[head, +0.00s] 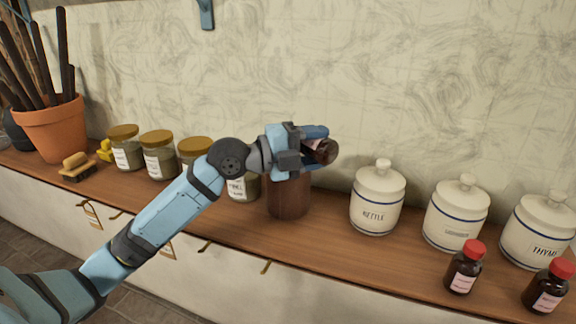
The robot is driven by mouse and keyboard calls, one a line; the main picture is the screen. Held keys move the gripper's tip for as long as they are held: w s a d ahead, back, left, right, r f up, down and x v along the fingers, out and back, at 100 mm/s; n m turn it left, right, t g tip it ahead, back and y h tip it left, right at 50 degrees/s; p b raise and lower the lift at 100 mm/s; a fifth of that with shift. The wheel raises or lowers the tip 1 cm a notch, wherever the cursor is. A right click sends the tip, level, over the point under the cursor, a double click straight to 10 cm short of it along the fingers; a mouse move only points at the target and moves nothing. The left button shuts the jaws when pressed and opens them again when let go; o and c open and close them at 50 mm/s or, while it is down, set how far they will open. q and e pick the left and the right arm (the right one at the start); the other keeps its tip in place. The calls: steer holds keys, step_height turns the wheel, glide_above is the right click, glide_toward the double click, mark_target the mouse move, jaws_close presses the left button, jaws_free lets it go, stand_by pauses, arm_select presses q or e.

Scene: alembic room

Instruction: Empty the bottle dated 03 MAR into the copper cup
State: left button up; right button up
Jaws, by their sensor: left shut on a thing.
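My left gripper (315,146) is shut on a dark brown bottle (329,153) with a pale label. The bottle is tipped well over, with a rounded end to the right; I cannot read its date. It is above a reddish-brown copper cup (288,196) standing on the wooden shelf. The gripper hides part of the bottle and the cup's rim, so I cannot see the bottle's mouth or any liquid. Two more brown bottles with red caps, one nearer (464,268) and one at the far right (548,287), stand upright; their labels are too small to read. My right gripper is out of view.
White lidded jars (377,198) stand right of the cup, against the wall. Several glass jars with yellowish lids (158,155), a brush (77,167) and a terracotta pot (52,130) of dark sticks stand to the left. The shelf's front strip (350,258) is clear.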

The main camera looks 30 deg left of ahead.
arm_select(q)
steer(key=shift+r, duration=0.1)
steer(key=shift+r+n, duration=0.25)
steer(key=shift+n, duration=0.25)
steer(key=shift+w+a+r+n+t, duration=0.1)
steer(key=shift+a+r+n+t, duration=0.1)
steer(key=shift+r+n+t, duration=0.3)
steer(key=shift+f, duration=0.1)
steer(key=shift+a+r+n+h, duration=0.15)
steer(key=shift+r+n+h, duration=0.15)
steer(key=shift+n, duration=0.5)
